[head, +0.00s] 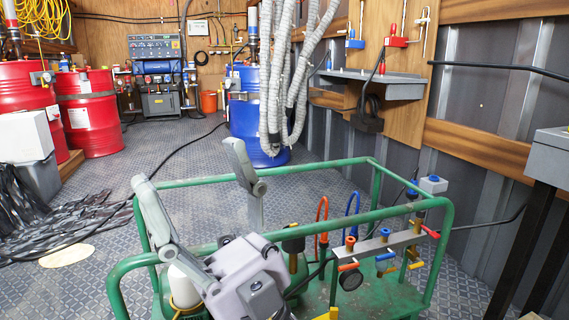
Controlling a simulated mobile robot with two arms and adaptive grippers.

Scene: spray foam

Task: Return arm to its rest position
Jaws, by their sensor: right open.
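My right gripper (200,180) comes up from the bottom of the head view. Its two grey fingers are spread wide apart and nothing is between them. It is over the left part of a green-railed cart (270,238), and the left finger overlaps the cart's left rail in the picture. A white rounded object (184,287) shows in the cart behind the gripper, partly hidden. My left gripper does not show.
The cart carries a valve manifold (378,247) with orange and blue hoses. Grey hoses (290,80) hang ahead near a blue drum (246,112). Red drums (90,112) stand at left. A grey table (549,158) is at right. The middle floor (185,150) is mostly clear.

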